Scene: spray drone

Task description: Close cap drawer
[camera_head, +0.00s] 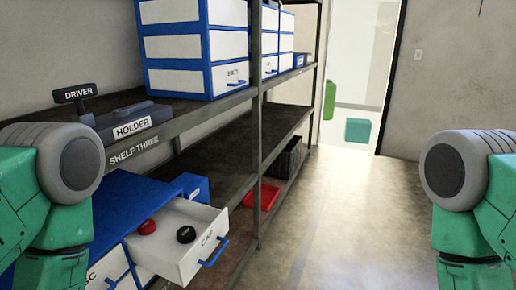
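The cap drawer (175,252) is white with a blue handle (214,252) and the label CAP. It is pulled out of a blue cabinet (137,205) on the lower shelf. A red cap (147,227) and a black cap (186,234) lie inside it. My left arm enters from the left edge and my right arm from the right edge. Neither gripper can be seen. Both visible arm parts are apart from the drawer in the picture.
Shelf three (205,122) holds a holder (132,128), a driver (74,94) and a blue-and-white drawer unit (195,45). A shelf post (257,130) stands right of the drawer. A red tray (262,196) sits low behind it. The floor (345,220) at right is clear.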

